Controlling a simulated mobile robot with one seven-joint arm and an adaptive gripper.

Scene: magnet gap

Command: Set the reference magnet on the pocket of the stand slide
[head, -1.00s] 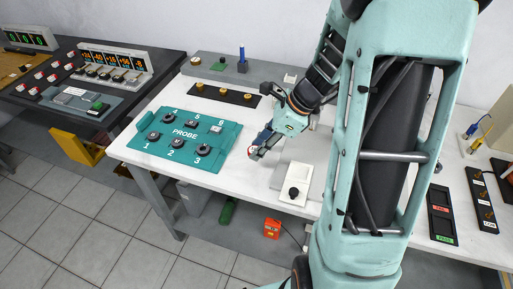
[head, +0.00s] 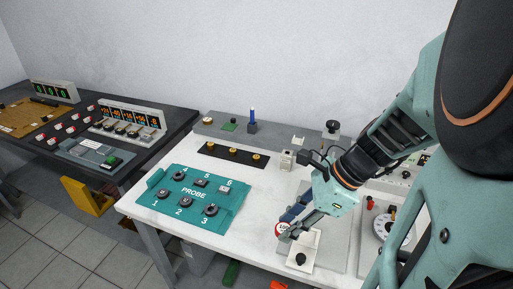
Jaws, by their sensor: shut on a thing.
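My gripper (head: 287,236) is shut on a small round piece with a red and white face, which I take to be the reference magnet (head: 281,229); the fingers partly hide it. It is at the upper left edge of a white plate with a black knob (head: 301,258), which looks like the stand slide (head: 309,265). The gripper covers the far part of this plate, so the pocket cannot be made out. I cannot tell whether the magnet touches the plate or is above it.
A teal PROBE tray (head: 236,207) with numbered round pieces lies to the left. A black strip with brass pieces (head: 233,155) and a small white block (head: 287,160) lie behind. A dial instrument (head: 391,229) stands to the right, partly behind my arm. White table between tray and plate is clear.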

